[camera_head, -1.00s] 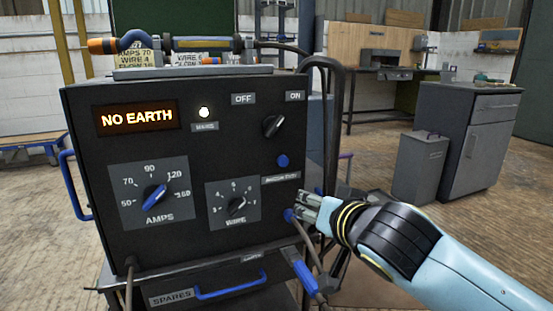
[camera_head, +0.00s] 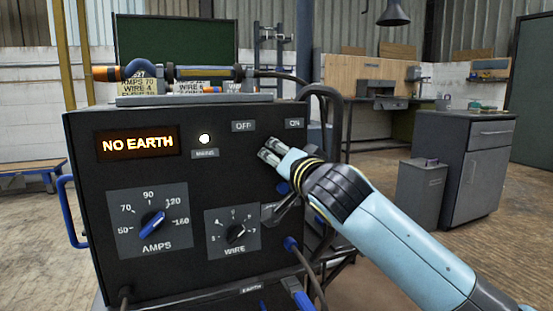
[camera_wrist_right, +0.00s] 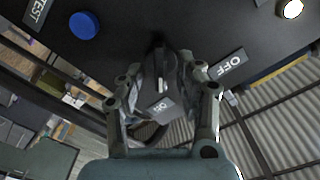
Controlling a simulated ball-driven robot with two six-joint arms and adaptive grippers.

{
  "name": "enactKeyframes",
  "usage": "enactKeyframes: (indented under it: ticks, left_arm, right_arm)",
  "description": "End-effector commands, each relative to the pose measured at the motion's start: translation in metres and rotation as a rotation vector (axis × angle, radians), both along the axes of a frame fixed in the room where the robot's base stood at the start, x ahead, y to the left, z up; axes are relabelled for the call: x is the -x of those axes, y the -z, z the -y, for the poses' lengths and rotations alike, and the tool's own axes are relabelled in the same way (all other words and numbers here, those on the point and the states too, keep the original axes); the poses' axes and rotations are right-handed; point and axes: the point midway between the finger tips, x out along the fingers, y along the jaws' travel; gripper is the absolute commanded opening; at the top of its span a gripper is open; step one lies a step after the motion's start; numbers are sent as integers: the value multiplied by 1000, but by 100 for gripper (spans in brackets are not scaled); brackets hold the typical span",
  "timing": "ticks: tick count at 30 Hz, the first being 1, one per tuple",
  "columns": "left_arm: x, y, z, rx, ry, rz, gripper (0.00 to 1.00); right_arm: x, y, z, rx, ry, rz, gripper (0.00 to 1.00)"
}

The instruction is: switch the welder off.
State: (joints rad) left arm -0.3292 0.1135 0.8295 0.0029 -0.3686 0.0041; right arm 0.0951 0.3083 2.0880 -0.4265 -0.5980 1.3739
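The welder (camera_head: 85,230) is a black box with a lit NO EARTH display (camera_head: 138,142) and a lit white MAINS lamp (camera_head: 205,139). Its black switch knob (camera_wrist_right: 160,65) shows in the wrist view, with its white mark toward the ON label (camera_wrist_right: 160,107). The OFF label (camera_wrist_right: 228,66) lies to the right there. My right gripper (camera_head: 269,150) is at the knob and hides it in the head view. Its fingers (camera_wrist_right: 165,88) are apart on either side of the knob; contact is unclear. My left gripper is out of view.
A blue button (camera_wrist_right: 84,25) is beside the knob. The AMPS dial (camera_head: 152,222) and WIRE dial (camera_head: 236,232) are lower on the panel. A torch (camera_head: 205,73) lies on top. A grey cabinet (camera_head: 475,165) and bin (camera_head: 420,195) stand at right.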

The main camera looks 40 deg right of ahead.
Motion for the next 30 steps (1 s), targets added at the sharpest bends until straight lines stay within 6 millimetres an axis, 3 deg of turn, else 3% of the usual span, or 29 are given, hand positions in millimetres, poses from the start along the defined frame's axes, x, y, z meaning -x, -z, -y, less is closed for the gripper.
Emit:
enactKeyframes:
  ticks: [4,12,21,30]
  left_arm:
    - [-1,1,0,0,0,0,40]
    - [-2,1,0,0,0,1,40]
    - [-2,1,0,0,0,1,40]
    - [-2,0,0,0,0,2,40]
  right_arm:
    - [-11,0,2,-1,1,1,36]
    - [-12,0,3,-1,0,0,36]
    - [-12,0,3,0,0,0,0]
    - [-11,0,3,7,0,-3,0]
